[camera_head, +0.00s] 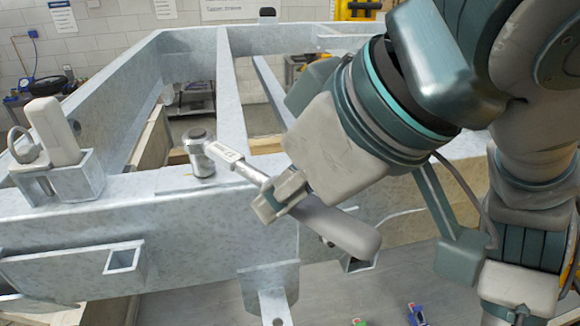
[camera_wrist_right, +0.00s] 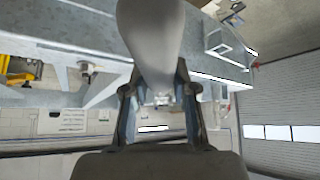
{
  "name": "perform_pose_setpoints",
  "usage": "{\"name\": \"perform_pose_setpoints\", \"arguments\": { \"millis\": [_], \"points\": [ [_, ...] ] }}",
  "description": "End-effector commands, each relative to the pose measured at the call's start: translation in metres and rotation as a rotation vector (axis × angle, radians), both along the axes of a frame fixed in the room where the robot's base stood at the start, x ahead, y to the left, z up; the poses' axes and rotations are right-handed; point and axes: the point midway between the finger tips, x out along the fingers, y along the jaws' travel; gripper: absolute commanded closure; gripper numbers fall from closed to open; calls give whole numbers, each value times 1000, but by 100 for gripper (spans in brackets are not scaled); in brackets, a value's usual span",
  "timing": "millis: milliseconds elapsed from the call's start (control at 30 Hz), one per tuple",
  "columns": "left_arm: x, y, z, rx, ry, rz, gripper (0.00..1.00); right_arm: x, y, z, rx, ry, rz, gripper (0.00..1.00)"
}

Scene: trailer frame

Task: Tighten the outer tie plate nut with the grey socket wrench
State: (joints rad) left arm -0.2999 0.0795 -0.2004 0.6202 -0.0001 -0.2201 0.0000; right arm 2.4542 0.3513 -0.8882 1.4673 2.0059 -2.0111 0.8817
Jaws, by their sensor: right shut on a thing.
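The grey socket wrench (camera_head: 341,226) is held by my right gripper (camera_head: 284,194), which is shut around its shaft and handle. The wrench's shaft slopes up and left to a round ratchet head with a socket (camera_head: 200,160) below it. The socket is upright on the top of the near galvanized beam. The nut is hidden, so I cannot tell whether the socket is seated on it. In the right wrist view, the wrench's pale handle (camera_wrist_right: 152,40) passes between the gripper fingers (camera_wrist_right: 158,100). My left gripper is out of view.
The trailer frame (camera_head: 120,215) spans the view, with a crossbar (camera_head: 228,85) behind the socket. A grey-handled object (camera_head: 54,130) stands in a metal holder (camera_head: 75,183) on the left. Small colored items (camera_head: 416,314) lie below the frame. The beam between holder and socket is clear.

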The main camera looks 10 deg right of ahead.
Motion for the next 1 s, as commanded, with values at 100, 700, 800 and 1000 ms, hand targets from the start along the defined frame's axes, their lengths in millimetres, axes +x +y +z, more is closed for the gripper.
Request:
{"name": "perform_pose_setpoints", "arguments": {
  "millis": [100, 700, 800, 1000],
  "points": [
    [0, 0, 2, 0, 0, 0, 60, -2, 3, 1, 2, -1, -27, 100],
    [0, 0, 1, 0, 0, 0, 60, -13, 19, 1, 1, -2, -164, 100],
    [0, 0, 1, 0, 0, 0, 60, -14, 22, 1, 2, -2, -182, 100],
    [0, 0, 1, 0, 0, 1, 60, -14, 22, 0, 2, 0, -182, 100]
  ]
}}
